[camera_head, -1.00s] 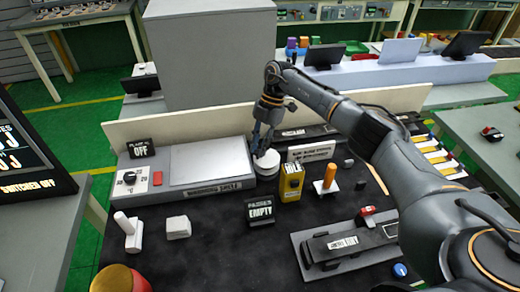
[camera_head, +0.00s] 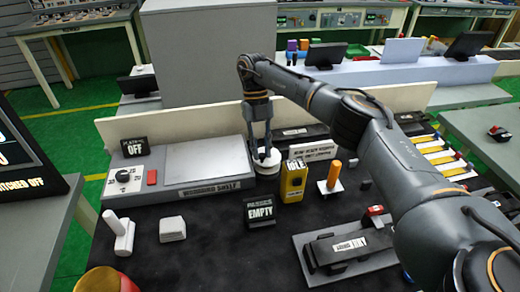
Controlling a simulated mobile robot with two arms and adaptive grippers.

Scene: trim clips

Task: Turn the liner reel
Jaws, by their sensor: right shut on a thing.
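The liner reel, a short white cylinder (camera_head: 267,166), stands on the dark bench mat just right of the warming shelf. My right gripper (camera_head: 260,146) points down on it from above, its fingers shut on the top of the reel. The fingers partly hide the reel's top. My left gripper is not in this view.
The flat warming shelf (camera_head: 208,162) stands close on the left. An orange-handled tool (camera_head: 333,177) stands further right. A low pale wall (camera_head: 185,122) runs behind.

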